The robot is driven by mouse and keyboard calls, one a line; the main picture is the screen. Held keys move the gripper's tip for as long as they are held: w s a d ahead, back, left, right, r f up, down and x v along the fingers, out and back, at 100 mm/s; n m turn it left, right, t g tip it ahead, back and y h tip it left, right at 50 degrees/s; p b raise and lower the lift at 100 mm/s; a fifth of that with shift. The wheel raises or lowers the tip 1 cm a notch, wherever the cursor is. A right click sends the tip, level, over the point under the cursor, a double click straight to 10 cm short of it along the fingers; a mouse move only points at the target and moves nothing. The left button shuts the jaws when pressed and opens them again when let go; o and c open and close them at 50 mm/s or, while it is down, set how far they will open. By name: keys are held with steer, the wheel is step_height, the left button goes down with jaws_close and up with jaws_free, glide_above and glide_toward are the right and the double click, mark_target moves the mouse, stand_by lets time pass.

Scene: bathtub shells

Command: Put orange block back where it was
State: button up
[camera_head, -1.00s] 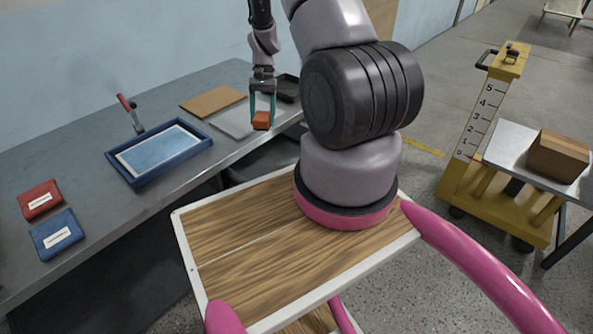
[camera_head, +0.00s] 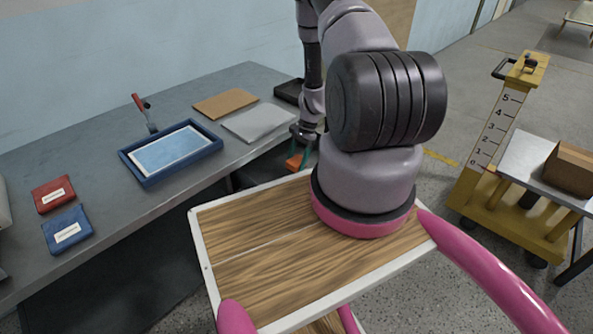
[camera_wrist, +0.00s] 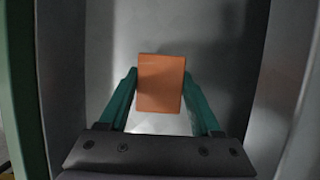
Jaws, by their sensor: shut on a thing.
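The orange block (camera_head: 294,162) is held between the green fingers of my gripper (camera_head: 300,157) in the head view. My gripper is shut on it, just beyond the far edge of my wooden deck and by the front edge of the grey table (camera_head: 95,150). In the wrist view the orange block (camera_wrist: 160,82) sits upright between the two green fingertips. Grey surfaces lie behind and beside it there; I cannot tell what they are. The block's lower part is hard to see in the head view.
The table carries a blue-rimmed tray (camera_head: 152,179), a red-handled tool (camera_head: 143,108), a brown board (camera_head: 224,103), a grey sheet (camera_head: 257,121), a red pouch (camera_head: 53,194) and a blue pouch (camera_head: 67,230). A yellow cart (camera_head: 505,215) and a cardboard box (camera_head: 571,169) stand at right.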

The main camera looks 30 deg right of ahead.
mark_target(296, 170)
steer(key=shift+f, duration=2.05)
steer(key=shift+f, duration=0.15)
steer(key=o, duration=1.3)
